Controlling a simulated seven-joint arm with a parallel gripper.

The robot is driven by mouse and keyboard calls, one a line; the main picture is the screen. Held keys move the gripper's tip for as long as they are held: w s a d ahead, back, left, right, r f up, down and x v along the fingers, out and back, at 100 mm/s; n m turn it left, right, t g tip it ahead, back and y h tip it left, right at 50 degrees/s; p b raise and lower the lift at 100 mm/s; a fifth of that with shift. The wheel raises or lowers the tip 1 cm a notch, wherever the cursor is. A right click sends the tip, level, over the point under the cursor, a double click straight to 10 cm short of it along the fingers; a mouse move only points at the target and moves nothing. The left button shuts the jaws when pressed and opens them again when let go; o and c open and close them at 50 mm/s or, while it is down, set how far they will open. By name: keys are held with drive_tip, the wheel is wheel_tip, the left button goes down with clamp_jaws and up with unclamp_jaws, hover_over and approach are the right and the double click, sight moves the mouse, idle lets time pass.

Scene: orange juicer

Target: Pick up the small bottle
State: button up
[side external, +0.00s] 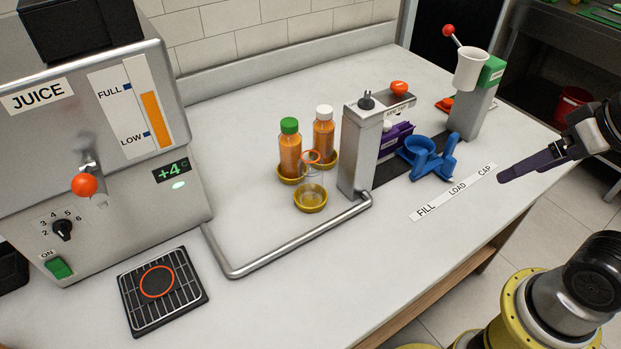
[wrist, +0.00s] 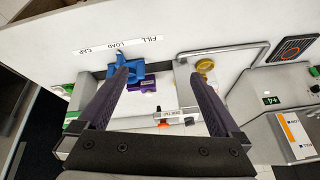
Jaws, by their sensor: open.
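Three bottles stand in yellow round holders mid-counter in the side view. One has orange juice and a green cap (side external: 290,152); one has juice and a white cap (side external: 323,134). In front, a clear, seemingly empty bottle (side external: 312,181) with an orange ring at its mouth looks the shortest. Its yellow holder (side external: 311,203) is also visible. In the wrist view a yellow holder (wrist: 205,65) shows, but the bottles are hard to make out. My gripper (side external: 503,176) is at the right edge of the counter, well apart from the bottles. Its fingers (wrist: 158,76) are open and empty.
A grey post station (side external: 360,150) and bent metal rail (side external: 290,243) stand beside the bottles. A blue fixture (side external: 427,158) lies nearer my gripper, behind the FILL LOAD CAP strip (side external: 455,191). The juice machine (side external: 90,150) is at left.

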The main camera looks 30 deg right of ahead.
drive_tip(key=w+a+r+m+g, duration=0.1)
drive_tip(key=w+a+r+m, duration=0.1)
drive_tip(key=w+r+m, duration=0.45)
drive_tip(key=w+a+r+m, duration=0.2)
drive_tip(key=w+r+m, duration=0.2)
drive_tip(key=w+m, duration=0.5)
drive_tip(key=m+g, duration=0.2)
drive_tip(key=g, duration=0.2)
hover_over(314, 152)
drive_tip(key=shift+n, duration=0.25)
wheel_tip(314, 152, down, 17)
wheel_tip(314, 152, down, 7)
drive_tip(key=shift+r, duration=0.1)
drive_tip(key=shift+w+f, duration=0.2)
drive_tip(key=shift+f, duration=1.35)
drive_tip(key=shift+w+f, duration=0.15)
drive_tip(key=shift+f, duration=1.35)
drive_tip(key=c, duration=1.4)
